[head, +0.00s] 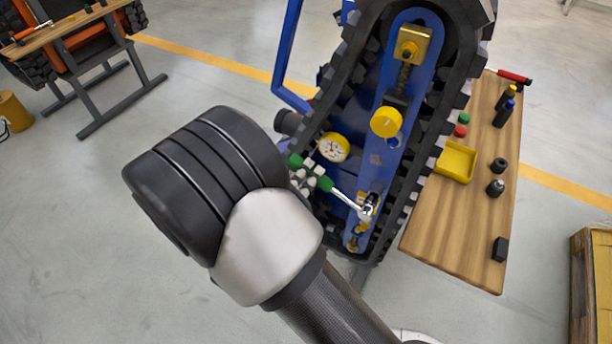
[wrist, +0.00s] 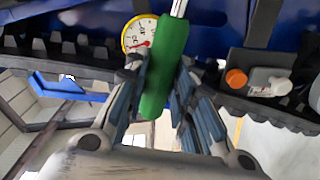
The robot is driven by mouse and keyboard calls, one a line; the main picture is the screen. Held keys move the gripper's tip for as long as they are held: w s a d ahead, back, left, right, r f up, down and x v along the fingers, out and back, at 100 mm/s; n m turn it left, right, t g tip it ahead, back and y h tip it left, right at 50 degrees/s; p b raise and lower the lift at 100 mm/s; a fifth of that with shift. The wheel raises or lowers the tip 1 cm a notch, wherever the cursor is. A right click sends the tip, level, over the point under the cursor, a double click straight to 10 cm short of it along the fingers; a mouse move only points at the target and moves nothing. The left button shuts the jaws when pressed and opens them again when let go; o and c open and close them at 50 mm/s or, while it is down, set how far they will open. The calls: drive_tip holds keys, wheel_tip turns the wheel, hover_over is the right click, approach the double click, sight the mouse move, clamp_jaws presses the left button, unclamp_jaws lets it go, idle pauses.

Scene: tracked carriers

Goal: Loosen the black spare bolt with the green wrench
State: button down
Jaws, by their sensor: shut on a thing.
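The green wrench (head: 346,201) has a green handle and a silver shaft. My gripper (head: 307,174) is shut on its handle beside the tracked carrier (head: 424,150). In the wrist view the green handle (wrist: 166,65) stands between the two fingers of my gripper (wrist: 160,85), with the shaft running up out of the frame. In the head view the wrench's head lies at a small dark and brass fitting (head: 368,207) low on the carrier's blue side plate. The black bolt cannot be told apart there, and I cannot tell whether the wrench is seated on it.
A round gauge (head: 333,147) and a yellow knob (head: 386,122) stick out close to the wrench. A wooden table (head: 450,235) with a yellow tray (head: 455,161) and several small parts stands right of the carrier.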

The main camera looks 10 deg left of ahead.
drive_tip(key=shift+w+d, duration=0.1)
drive_tip(key=shift+w, duration=0.1)
idle(0.5)
drive_tip(key=shift+w, duration=0.25)
idle(0.4)
drive_tip(key=c, duration=1.9)
unclamp_jaws()
clamp_jaws()
